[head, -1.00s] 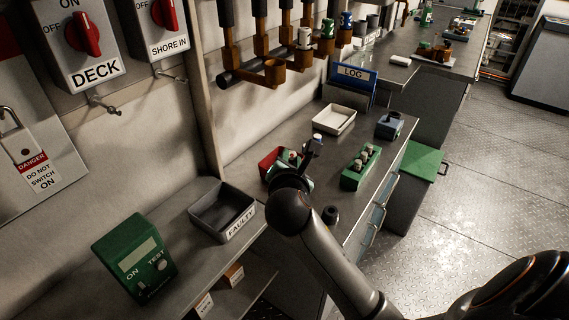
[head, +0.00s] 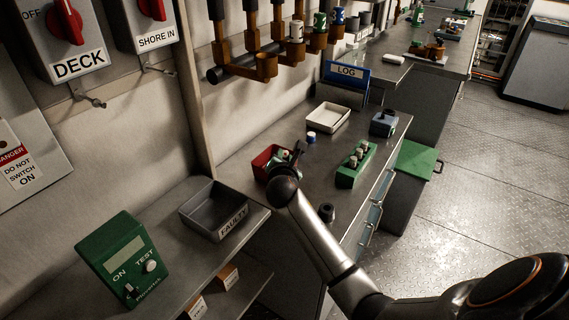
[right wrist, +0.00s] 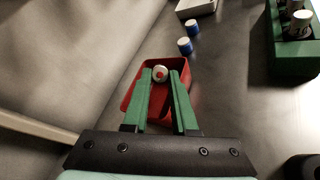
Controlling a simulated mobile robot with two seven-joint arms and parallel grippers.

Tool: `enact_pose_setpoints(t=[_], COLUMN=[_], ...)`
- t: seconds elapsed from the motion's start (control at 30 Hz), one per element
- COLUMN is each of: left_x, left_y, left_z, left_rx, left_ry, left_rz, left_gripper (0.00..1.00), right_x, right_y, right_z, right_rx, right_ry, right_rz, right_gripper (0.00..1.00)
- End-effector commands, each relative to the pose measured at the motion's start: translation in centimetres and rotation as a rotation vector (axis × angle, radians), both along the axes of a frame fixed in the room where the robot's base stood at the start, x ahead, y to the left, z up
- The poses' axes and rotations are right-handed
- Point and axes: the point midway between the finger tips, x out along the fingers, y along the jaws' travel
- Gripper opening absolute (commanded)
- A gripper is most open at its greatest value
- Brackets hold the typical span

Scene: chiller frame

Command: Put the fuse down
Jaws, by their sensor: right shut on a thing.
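My right gripper (right wrist: 161,76) has green fingers. It is shut on a fuse (right wrist: 160,72) with a pale end and a red centre, held at the fingertips. In the right wrist view the fuse and fingertips are over a red tray (right wrist: 129,97); whether the fuse touches its floor I cannot tell. In the head view the red tray (head: 262,160) is on the bench, partly hidden by my right gripper (head: 283,155), and the held fuse is hard to make out. My left gripper is not in view.
Two blue-and-white fuses (right wrist: 185,46) stand beyond the red tray. A green block with several fuses (head: 349,178) is to its right. A white tray (head: 327,117) is behind, a grey FAULTY tray (head: 213,207) at front left. A dark round item (head: 327,212) stands near the bench edge.

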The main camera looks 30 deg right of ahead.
Motion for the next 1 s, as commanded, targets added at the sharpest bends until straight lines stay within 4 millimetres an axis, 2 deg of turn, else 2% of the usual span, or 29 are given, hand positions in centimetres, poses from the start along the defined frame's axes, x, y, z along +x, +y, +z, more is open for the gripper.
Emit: enact_pose_setpoints(t=[0.03,0.1,0.33,0.83,0.87,1.0], left_x=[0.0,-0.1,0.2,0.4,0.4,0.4], left_y=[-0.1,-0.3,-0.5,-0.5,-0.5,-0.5], left_z=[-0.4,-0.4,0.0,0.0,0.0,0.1], left_rx=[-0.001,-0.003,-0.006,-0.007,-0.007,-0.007], left_ry=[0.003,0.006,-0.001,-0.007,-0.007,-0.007], left_rz=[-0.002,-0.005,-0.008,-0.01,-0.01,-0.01], left_gripper=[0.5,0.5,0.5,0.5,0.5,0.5], right_x=[0.0,0.0,0.0,-0.1,-0.1,-0.1], right_y=[0.0,0.0,0.0,0.0,0.0,0.0], right_z=[-1.1,-1.5,-1.4,-2.7,-2.7,-2.8], right_rx=[0.001,0.001,-0.001,-0.001,0.0,0.001], right_ry=[0.002,0.001,-0.001,0.001,0.002,0.003], right_rz=[-0.001,0.001,0.0,0.0,0.0,0.0], right_gripper=[0.0,0.0,0.0,0.0,0.28,0.44])
